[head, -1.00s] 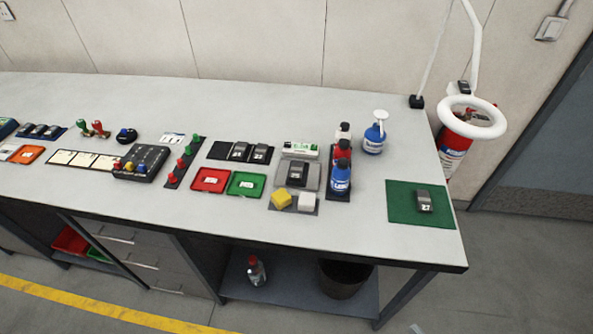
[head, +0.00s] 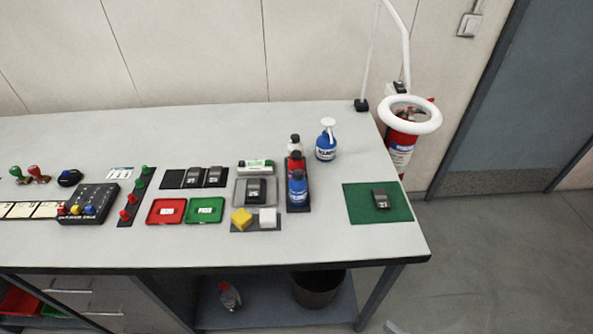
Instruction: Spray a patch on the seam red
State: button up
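A black rack (head: 305,207) on the bench holds a row of bottles: a blue one (head: 297,189) in front, a red one (head: 294,166) behind it and a white one (head: 295,146) at the back. The front bottles partly hide those behind. A dark grey numbered block (head: 380,199) lies on a green mat (head: 354,209) at the bench's right end. Similar blocks stand further left, one on a grey tray (head: 239,199). I cannot make out a seam on any of them. My gripper is not in view.
A blue spray bottle with a white top (head: 326,143) stands behind the rack. A yellow block (head: 241,219) and a white block (head: 268,217) lie left of it, beside red (head: 166,222) and green (head: 204,217) trays. A white ring lamp (head: 410,127) overhangs the right edge. Floor is clear at right.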

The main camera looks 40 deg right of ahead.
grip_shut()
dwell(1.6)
